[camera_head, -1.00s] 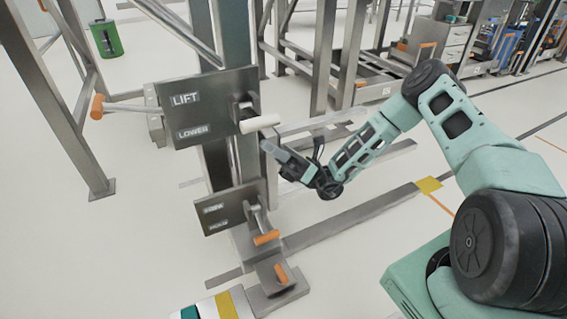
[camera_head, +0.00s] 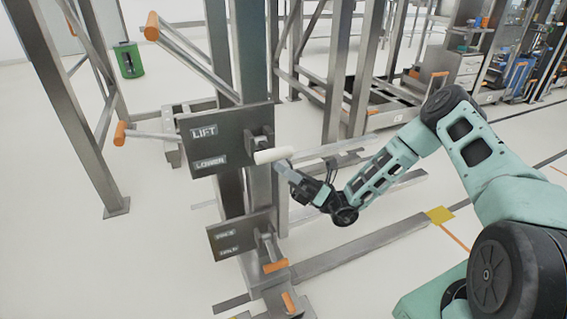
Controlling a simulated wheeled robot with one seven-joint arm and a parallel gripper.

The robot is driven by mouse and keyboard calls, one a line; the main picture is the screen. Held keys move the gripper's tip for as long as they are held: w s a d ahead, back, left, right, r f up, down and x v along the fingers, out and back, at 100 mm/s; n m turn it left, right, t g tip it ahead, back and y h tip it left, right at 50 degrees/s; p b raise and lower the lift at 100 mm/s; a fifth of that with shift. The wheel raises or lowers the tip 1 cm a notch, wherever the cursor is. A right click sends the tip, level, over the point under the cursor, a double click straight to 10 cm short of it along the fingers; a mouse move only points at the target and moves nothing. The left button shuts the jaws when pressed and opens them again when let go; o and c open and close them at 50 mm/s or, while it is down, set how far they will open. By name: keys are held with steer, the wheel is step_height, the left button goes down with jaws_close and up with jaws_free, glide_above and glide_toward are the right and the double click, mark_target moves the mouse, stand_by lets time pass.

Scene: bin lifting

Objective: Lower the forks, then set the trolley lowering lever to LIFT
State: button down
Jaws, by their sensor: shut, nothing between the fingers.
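The trolley's upper plate (camera_head: 205,160) carries the labels LIFT above and LOWER below. Beside it a lever with a white handle (camera_head: 273,156) sticks out to the right, at about the height of LOWER. My gripper (camera_head: 282,168) is shut and empty, with its tip just under the white handle; whether they touch I cannot tell. A lower plate (camera_head: 226,236) has small, unclear labels and a lever with an orange grip (camera_head: 275,266). Long grey fork-like bars (camera_head: 350,247) extend right, low near the floor.
The steel mast (camera_head: 255,60) stands behind the plates. Orange-tipped handles (camera_head: 152,27) (camera_head: 119,133) stick out at left. Another orange pedal (camera_head: 290,303) is at the mast's foot. A green bin (camera_head: 128,60) stands far left. Open floor lies in front at left.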

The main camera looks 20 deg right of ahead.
step_height(320, 180, up, 3)
steer(key=m+t+h+p, duration=0.1)
steer(key=m+p, duration=0.1)
steer(key=p, duration=0.1)
steer(key=m+t+h+p, duration=0.2)
steer(key=m+p, duration=0.1)
steer(key=shift+t+p, duration=0.3)
steer(key=s+a+f+b+v, duration=0.1)
steer(key=a+f+v, duration=0.1)
steer(key=v, duration=1.1)
steer(key=shift+m, duration=0.3)
